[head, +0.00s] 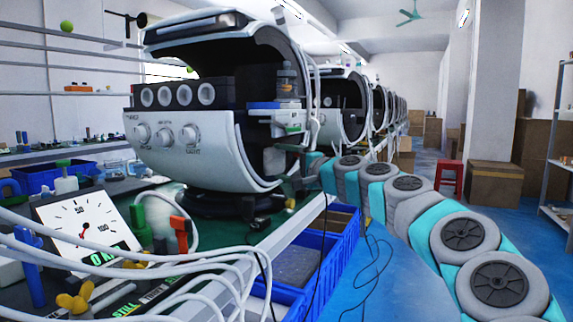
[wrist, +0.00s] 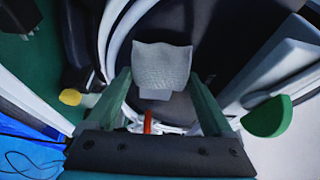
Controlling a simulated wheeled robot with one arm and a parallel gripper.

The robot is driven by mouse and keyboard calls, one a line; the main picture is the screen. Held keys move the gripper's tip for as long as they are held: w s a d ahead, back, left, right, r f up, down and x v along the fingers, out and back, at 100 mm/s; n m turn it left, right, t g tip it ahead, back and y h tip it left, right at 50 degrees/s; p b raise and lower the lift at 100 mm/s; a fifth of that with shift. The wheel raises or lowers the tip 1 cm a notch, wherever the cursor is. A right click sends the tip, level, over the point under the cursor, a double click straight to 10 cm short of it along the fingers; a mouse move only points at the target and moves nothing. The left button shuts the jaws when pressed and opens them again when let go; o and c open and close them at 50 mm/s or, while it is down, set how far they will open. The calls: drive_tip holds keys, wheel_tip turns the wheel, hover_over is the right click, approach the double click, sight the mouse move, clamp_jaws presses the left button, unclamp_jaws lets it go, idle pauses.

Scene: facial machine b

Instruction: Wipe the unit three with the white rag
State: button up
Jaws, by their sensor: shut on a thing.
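The white rag (wrist: 162,62) is a small, pale, textured cloth. It sits upright between the green fingers of my gripper (wrist: 159,80) in the wrist view, and my gripper is shut on it. Behind the rag are a dark round surface and curved white shell parts of a machine. I cannot tell whether the rag touches them. In the head view, a large white machine unit (head: 190,150) with knobs and an open round hood stands nearest, with similar units (head: 343,105) in a row behind it. My arm reaches its right side. No number shows, so I cannot tell which is unit three.
A green workbench (head: 265,240) carries the machines, a gauge (head: 90,225) and white cables (head: 190,262). Blue crates (head: 325,262) sit below its edge. The blue floor aisle is mostly clear.

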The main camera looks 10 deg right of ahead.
drive_tip(key=shift+a, duration=0.1)
drive_tip(key=s+d, duration=0.3)
drive_tip(key=d, duration=0.2)
drive_tip(key=shift+s, duration=0.3)
idle(0.5)
drive_tip(key=shift+s+d+b, duration=0.2)
drive_tip(key=shift+s+d, duration=0.25)
drive_tip(key=shift+d, duration=0.2)
drive_tip(key=shift+s+d+b, duration=0.2)
drive_tip(key=shift+s+d, duration=0.2)
drive_tip(key=shift+d, duration=0.2)
drive_tip(key=shift+w+a+p, duration=0.15)
drive_tip(key=shift+w+a, duration=0.55)
drive_tip(key=shift+a, duration=0.35)
drive_tip(key=shift+w+a+p, duration=0.1)
drive_tip(key=shift+w+a, duration=0.6)
drive_tip(key=shift+a, duration=0.35)
drive_tip(key=shift+w+a+p, duration=0.15)
drive_tip(key=shift+w+a, duration=0.55)
drive_tip(key=shift+a, duration=0.35)
drive_tip(key=shift+w+a, duration=0.45)
drive_tip(key=shift+a, duration=0.15)
